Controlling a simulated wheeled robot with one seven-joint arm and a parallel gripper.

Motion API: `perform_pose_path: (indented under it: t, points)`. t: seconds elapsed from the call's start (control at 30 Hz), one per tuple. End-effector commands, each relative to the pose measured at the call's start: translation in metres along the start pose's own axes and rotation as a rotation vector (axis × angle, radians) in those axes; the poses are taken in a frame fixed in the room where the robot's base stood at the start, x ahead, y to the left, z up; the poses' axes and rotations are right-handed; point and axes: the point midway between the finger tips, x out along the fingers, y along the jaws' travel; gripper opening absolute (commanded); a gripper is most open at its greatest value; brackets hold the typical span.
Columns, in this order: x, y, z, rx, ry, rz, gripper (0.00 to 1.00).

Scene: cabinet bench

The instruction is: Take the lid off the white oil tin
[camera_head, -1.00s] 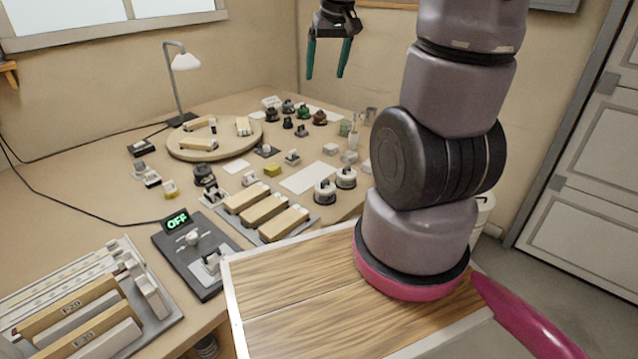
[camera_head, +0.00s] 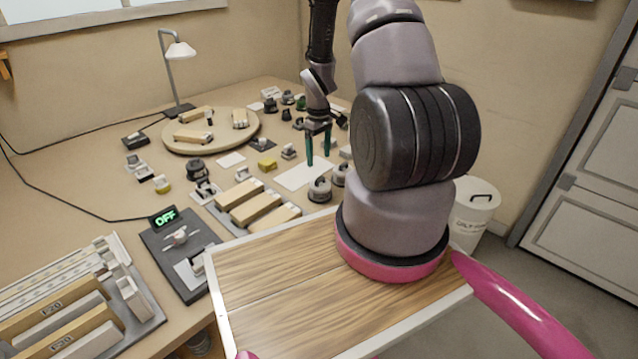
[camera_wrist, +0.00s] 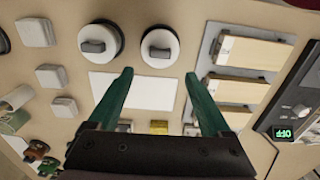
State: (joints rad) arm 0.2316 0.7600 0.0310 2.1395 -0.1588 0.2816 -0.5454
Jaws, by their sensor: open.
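Two white round tins stand close together on the bench, each with a dark handle on its lid. In the head view one tin (camera_head: 320,190) is at the front and the other tin (camera_head: 340,175) is partly behind my arm. The wrist view shows one tin (camera_wrist: 100,41) at the upper left and one tin (camera_wrist: 160,47) at the top middle. I cannot tell which is the oil tin. Both lids appear on. My gripper (camera_head: 318,160) is open and empty above the bench, near the tins and apart from them. Its green fingers (camera_wrist: 160,74) point towards them in the wrist view.
A white sheet (camera_head: 297,176) lies beside the tins. A rack of wooden-topped blocks (camera_head: 250,207) is left of them. Small white blocks and dark-topped containers stand nearby. A lidded white bin (camera_head: 473,215) stands on the floor at right. A lamp (camera_head: 174,70) stands behind.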

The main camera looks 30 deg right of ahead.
Motion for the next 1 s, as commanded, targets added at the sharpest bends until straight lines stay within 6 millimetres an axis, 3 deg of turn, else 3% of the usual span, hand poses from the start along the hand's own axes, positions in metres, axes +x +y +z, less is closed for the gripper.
perform_pose_path:
  t: [0.1,0.33,0.6,0.9,0.93,1.0]
  points:
    - [0.018,0.0,0.001,0.001,-0.002,-0.001,0.82]
    - [0.036,0.0,0.002,0.003,-0.001,-0.001,0.82]
    - [0.074,0.0,0.006,0.003,-0.002,-0.001,0.82]
    - [0.08,0.0,0.005,0.002,0.0,0.001,0.82]
    - [0.08,0.0,0.005,0.002,0.0,0.001,0.79]
    - [0.08,0.0,0.005,0.003,0.0,0.0,0.52]
